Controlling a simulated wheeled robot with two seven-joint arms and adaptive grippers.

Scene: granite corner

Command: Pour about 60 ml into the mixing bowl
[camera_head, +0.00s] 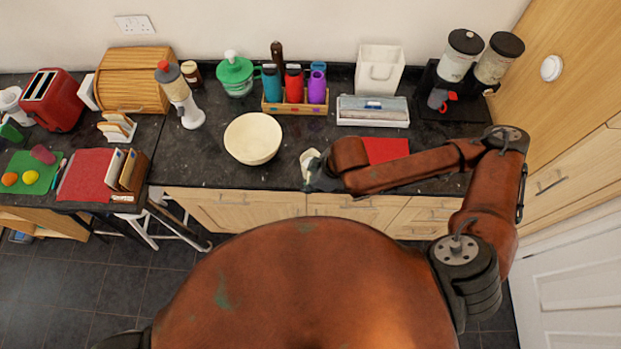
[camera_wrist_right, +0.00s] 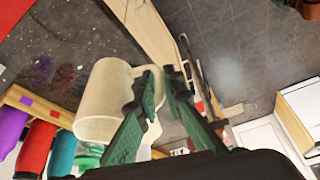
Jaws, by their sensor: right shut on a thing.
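The cream mixing bowl (camera_head: 253,138) stands on the dark counter, and its inside looks empty. My right gripper (camera_head: 318,178) is just right of the bowl, near the counter's front edge. In the right wrist view my right gripper (camera_wrist_right: 160,88) is shut on the handle of a cream jug (camera_wrist_right: 103,98). The jug (camera_head: 308,160) shows only partly in the head view, beside the gripper, apart from the bowl. Its contents are hidden, and I cannot tell its exact tilt. My left gripper is not in view.
A wooden rack (camera_head: 295,108) with coloured bottles stands behind the bowl. A red mat (camera_head: 386,150) lies under my right forearm. A white tray (camera_head: 373,120) is at the back right. Counter around the bowl is clear.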

